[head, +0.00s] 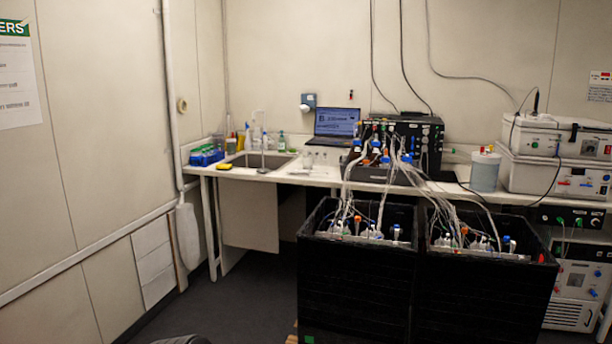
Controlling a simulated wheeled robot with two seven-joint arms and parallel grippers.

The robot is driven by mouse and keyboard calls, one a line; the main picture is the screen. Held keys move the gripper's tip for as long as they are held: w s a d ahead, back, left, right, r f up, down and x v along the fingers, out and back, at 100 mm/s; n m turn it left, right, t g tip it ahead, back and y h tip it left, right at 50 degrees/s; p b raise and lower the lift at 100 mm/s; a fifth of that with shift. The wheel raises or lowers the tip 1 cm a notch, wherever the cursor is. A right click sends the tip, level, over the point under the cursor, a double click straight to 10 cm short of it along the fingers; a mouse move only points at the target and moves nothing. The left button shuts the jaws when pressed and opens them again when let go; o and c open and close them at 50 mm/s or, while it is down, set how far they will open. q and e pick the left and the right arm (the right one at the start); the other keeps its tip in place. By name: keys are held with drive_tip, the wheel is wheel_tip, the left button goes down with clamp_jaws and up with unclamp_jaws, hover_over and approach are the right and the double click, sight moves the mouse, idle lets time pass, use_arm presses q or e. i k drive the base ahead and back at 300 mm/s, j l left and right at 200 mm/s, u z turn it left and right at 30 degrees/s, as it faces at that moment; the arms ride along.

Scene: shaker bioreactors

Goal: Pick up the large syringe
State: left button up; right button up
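I cannot make out a large syringe in the head view. Small bottles and upright items stand around the sink (262,160), too small to tell apart. Small clear vessels (309,163) stand on the bench right of the sink. Neither of my grippers shows in the head view. A dark rounded shape is cut off at the bottom edge, and I cannot tell what it is.
A long white bench (330,181) runs along the back wall. It holds a laptop (336,123), a black control unit (414,140) and a white canister (485,172). Two black boxes (355,285) with tubing stand in front. Dark floor (250,295) is open at the left.

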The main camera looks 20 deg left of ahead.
sight(292, 172)
drive_tip(key=i+j+u, duration=1.15)
drive_tip(key=i, duration=0.45)
drive_tip(key=i+u, duration=0.3)
drive_tip(key=i, duration=0.55)
drive_tip(key=i+z, duration=0.3)
drive_tip(key=i+j+z, duration=0.25)
drive_tip(key=i, duration=0.25)
drive_tip(key=i+j+z, duration=0.1)
drive_tip(key=i+z, duration=0.2)
drive_tip(key=i+j+z, duration=0.1)
drive_tip(key=i+z, duration=0.2)
drive_tip(key=z, duration=0.15)
drive_tip(key=i+j+z, duration=0.2)
drive_tip(key=z, duration=0.3)
drive_tip(key=i+j+z, duration=0.25)
drive_tip(key=z, duration=0.2)
drive_tip(key=i+j+z, duration=0.15)
drive_tip(key=j+z, duration=0.35)
drive_tip(key=i+j+z, duration=0.1)
drive_tip(key=j+z, duration=0.7)
drive_tip(key=j, duration=0.25)
drive_tip(key=k+j+z, duration=0.1)
drive_tip(key=j+z, duration=0.25)
drive_tip(key=j, duration=0.25)
